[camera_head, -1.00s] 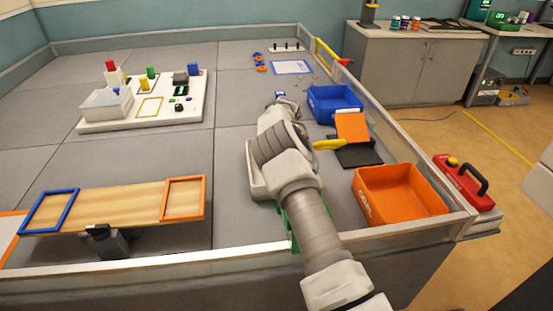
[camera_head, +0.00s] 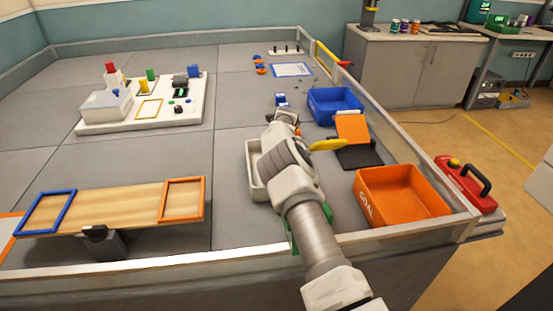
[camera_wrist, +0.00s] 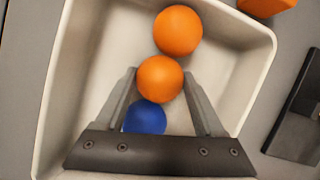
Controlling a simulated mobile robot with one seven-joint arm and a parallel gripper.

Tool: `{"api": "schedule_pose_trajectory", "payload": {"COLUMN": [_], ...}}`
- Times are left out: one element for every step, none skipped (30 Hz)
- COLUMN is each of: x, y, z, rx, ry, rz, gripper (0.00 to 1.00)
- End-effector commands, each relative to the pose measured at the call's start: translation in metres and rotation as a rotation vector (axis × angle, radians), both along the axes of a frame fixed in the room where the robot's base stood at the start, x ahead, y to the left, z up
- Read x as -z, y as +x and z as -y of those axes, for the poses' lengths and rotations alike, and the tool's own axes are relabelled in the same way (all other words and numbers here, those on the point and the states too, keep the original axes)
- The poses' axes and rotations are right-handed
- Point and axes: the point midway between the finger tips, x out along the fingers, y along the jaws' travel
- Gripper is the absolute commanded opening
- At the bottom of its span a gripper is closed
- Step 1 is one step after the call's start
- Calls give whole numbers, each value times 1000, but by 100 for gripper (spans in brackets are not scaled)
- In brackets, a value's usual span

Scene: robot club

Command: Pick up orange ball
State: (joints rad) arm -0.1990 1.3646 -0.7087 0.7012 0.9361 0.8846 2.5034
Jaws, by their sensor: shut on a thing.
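In the wrist view my gripper (camera_wrist: 160,74) has its two fingers closed on either side of an orange ball (camera_wrist: 160,82). A second orange ball (camera_wrist: 178,30) lies just beyond it, close to it or touching. A blue ball (camera_wrist: 145,117) is partly hidden behind the gripper, between the fingers. The balls show against the floor of a white tray (camera_wrist: 88,60). I cannot tell whether the held ball is raised off the tray floor. In the head view the tray (camera_head: 253,172) is mostly hidden by my arm, and the balls in it are hidden too.
An orange goal bin (camera_head: 400,195) and a blue bin (camera_head: 335,104) stand right of my arm, with an orange and black ramp (camera_head: 355,138) between them. A wooden seesaw board (camera_head: 115,205) stands at left. A low clear wall (camera_head: 390,140) edges the table.

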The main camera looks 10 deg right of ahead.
Motion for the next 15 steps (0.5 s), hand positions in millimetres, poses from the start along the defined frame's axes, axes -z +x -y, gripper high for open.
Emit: {"api": "schedule_pose_trajectory", "payload": {"x": [0, 0, 0, 0, 0, 0, 0, 0, -1, -3, -5, -9, -13, -18, -26], "y": [0, 0, 0, 0, 0, 0, 0, 0, 0, 0, 0, 0, 0, 1, 1], "z": [0, 0, 0, 0, 0, 0, 0, 0, 0, 0, 0, 0, 0, 0, 0], "rx": [0, 0, 0, 0, 0, 0, 0, 0, 0, 0, 0, 1, 0, 0, 1], "ry": [0, 0, 0, 0, 0, 0, 0, 0, 0, 0, 0, 1, 2, 2, 1], "rz": [0, 0, 0, 0, 1, 0, 0, 1, 1, 1, 1, 2, 2, 2, 3], "gripper": [26, 21, 16, 16, 16, 16, 16, 16, 16, 16, 16, 16, 16, 16, 16]}}
